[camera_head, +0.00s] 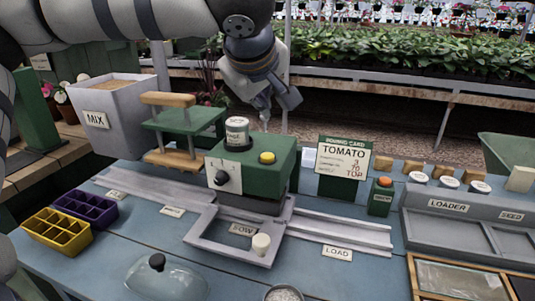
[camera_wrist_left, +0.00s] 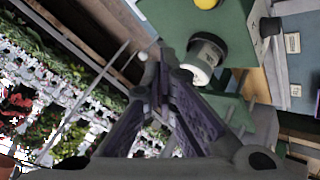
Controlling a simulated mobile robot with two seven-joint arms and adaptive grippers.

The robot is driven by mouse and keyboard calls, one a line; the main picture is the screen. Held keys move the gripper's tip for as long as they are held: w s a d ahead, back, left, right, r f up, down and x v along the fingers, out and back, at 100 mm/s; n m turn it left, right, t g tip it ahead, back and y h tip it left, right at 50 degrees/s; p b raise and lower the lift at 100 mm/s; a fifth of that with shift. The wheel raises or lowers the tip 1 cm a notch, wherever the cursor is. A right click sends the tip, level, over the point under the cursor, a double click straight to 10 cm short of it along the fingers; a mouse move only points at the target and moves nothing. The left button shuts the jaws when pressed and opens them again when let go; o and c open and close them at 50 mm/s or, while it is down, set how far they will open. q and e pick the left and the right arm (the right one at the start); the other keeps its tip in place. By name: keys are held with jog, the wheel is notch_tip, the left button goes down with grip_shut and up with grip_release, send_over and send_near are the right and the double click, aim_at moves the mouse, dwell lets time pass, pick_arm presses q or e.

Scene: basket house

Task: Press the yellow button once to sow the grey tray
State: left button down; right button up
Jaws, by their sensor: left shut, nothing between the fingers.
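The yellow button (camera_head: 267,157) sits on top of the green machine box (camera_head: 280,165), which has a black dial on its front. The button also shows at the top edge of the left wrist view (camera_wrist_left: 207,3). My left gripper (camera_head: 265,122) is shut and empty, pointing down above and behind the box, apart from the button. In the left wrist view its closed fingers (camera_wrist_left: 155,62) are near a white-labelled jar (camera_wrist_left: 203,57). A grey frame (camera_head: 203,235) with a label reading like SOW lies before the machine. I cannot tell whether it is the grey tray. My right gripper is not seen.
The labelled jar (camera_head: 237,133) stands on the box beside the button. A green TOMATO card (camera_head: 344,168) and an orange-topped green post (camera_head: 381,196) stand to the right. Yellow (camera_head: 57,233) and purple (camera_head: 83,211) trays lie left. A glass cover (camera_head: 165,280) lies in front.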

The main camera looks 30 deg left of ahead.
aim_at(263, 155)
pick_arm(q)
jog(key=shift+f, duration=3.15)
jog(key=shift+f, duration=0.1)
jog(key=shift+f, duration=0.35)
jog(key=shift+f, duration=0.6)
jog(key=shift+r, duration=1.05)
jog(key=shift+r, duration=2.5)
